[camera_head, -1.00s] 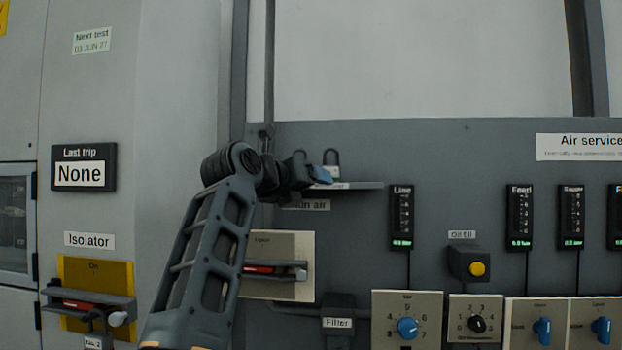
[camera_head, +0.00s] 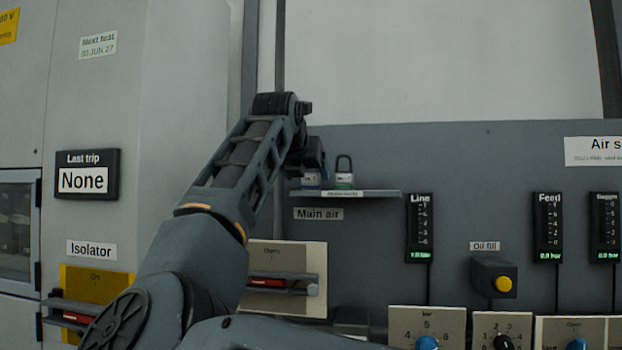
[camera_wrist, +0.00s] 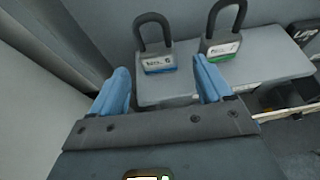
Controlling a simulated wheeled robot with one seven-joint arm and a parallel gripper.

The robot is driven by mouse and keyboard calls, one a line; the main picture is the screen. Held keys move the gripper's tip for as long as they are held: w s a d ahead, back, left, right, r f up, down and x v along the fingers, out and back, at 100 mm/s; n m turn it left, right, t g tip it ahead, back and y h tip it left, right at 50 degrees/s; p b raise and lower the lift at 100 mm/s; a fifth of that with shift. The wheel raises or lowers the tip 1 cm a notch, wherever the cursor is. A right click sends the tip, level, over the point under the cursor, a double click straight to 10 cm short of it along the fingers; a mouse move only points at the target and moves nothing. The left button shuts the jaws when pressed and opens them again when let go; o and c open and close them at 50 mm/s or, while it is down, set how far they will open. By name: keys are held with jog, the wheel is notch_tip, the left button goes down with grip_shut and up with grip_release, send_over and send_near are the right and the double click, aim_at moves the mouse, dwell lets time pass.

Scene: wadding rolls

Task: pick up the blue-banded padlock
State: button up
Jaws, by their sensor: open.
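The blue-banded padlock (camera_wrist: 158,63) stands upright on a small grey shelf (camera_wrist: 180,92), its dark shackle up. In the head view it shows partly, as a pale body with a blue band (camera_head: 311,180), just below my wrist. A green-banded padlock (camera_wrist: 222,47) stands to its right on the same shelf, also in the head view (camera_head: 344,180). My gripper (camera_wrist: 161,66) is open and empty. In the wrist view its blue fingers lie to either side of the blue-banded padlock, which appears beyond the tips. I see no contact. The fingers are hidden in the head view.
The shelf sticks out from a grey panel above the "Main air" label (camera_head: 318,214). A handle unit (camera_head: 285,282) sits below it. Gauges and knobs fill the right. The green-banded padlock stands close to my right finger in the wrist view.

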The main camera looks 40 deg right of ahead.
aim_at(310, 178)
jog(key=x, duration=0.3)
jog(key=shift+w+d+f+p, duration=0.1)
jog(key=shift+w+f+p, duration=0.1)
jog(key=shift+p, duration=0.1)
jog(key=shift+c, duration=0.4)
jog(key=c, duration=1.2)
jog(key=shift+o, duration=0.2)
jog(key=shift+r, duration=0.15)
notch_tip(310, 178, up, 10)
